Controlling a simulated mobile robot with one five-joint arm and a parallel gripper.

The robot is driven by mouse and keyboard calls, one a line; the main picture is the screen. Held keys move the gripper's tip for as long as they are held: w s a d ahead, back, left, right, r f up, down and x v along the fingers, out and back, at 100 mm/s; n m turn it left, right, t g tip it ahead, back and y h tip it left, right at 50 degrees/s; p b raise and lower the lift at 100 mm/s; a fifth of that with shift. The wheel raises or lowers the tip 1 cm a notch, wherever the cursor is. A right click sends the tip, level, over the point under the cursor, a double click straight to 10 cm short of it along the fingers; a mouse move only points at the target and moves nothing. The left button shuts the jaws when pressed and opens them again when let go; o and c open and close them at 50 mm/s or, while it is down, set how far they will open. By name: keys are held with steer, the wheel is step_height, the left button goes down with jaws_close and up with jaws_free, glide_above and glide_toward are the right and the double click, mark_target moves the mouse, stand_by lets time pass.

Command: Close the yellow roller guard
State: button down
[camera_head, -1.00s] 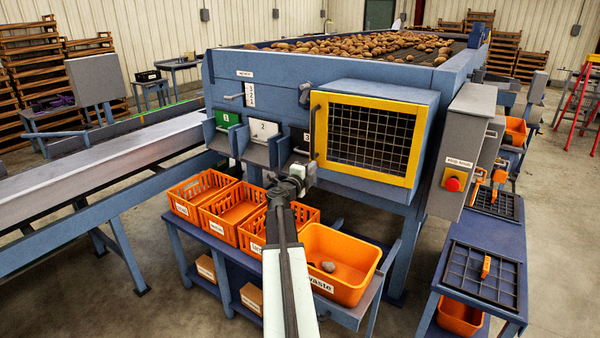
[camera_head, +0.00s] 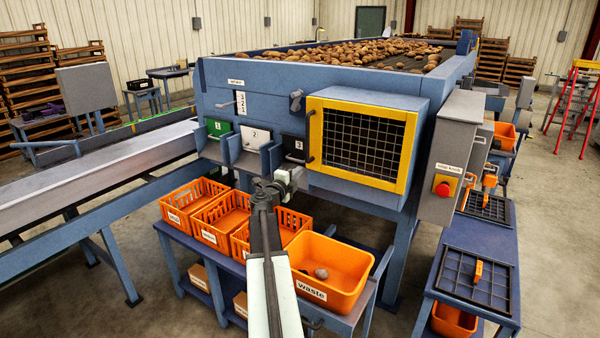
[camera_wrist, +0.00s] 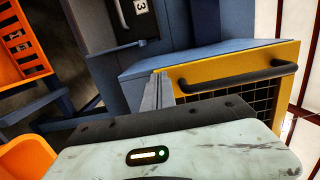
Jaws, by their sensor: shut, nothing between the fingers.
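The yellow roller guard (camera_head: 360,101) is a square yellow frame with dark wire mesh, on the front of a blue housing. It looks flat against the housing; I cannot tell if a small gap is left. Its dark bar handle (camera_head: 310,136) is on the left side. In the wrist view the guard (camera_wrist: 211,77) and its handle (camera_wrist: 238,77) are close and turned on their side. My gripper (camera_head: 286,178) is shut and empty, below and left of the handle. In the wrist view its grey fingertips (camera_wrist: 158,92) show near the guard's edge, with no clear contact.
Numbered chutes are left of the guard, with a dark lever (camera_head: 296,100) above. Orange crates and a waste bin (camera_head: 345,250) stand under my arm. A grey box with a red stop knob (camera_head: 443,189) is right of the guard. Floor is clear at lower left.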

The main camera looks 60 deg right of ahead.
steer(key=w+a, duration=0.1)
steer(key=a, duration=0.9)
steer(key=shift+w+a+f, duration=0.1)
